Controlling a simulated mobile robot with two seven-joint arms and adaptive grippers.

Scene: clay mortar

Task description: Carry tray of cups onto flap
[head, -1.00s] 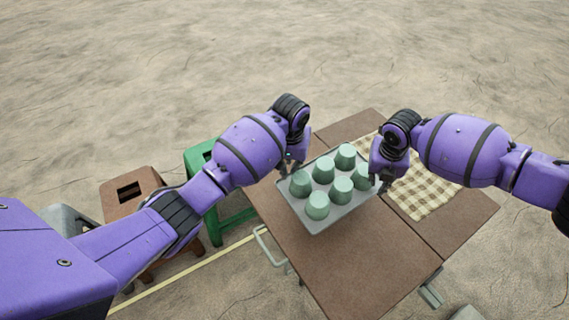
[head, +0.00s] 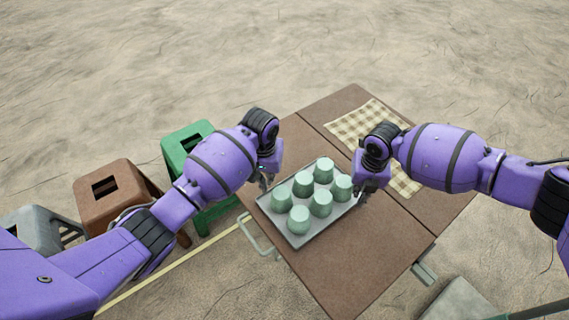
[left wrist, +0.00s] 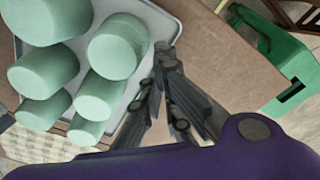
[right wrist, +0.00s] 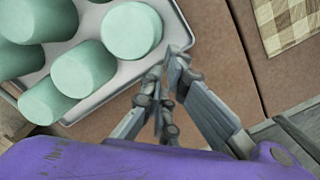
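The grey tray (head: 297,239) carries several pale green cups (head: 299,219), standing with their narrow ends up. It is over the near panel of the brown table (head: 360,255), close to its left edge; whether it touches the tabletop I cannot tell. A seam divides this panel from the far one; which is the flap is unclear. My left gripper (head: 266,183) is closed at the tray's left rim, also visible in the left wrist view (left wrist: 165,52). My right gripper (head: 362,195) is closed at the opposite rim, also visible in the right wrist view (right wrist: 174,55).
A checkered cloth (head: 352,122) lies on the far panel. A green stool (head: 190,138), a brown stool (head: 125,180) and a grey stool (head: 40,222) stand left of the table. A metal bracket (head: 258,240) sticks out at the table's left side. The near panel's front is clear.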

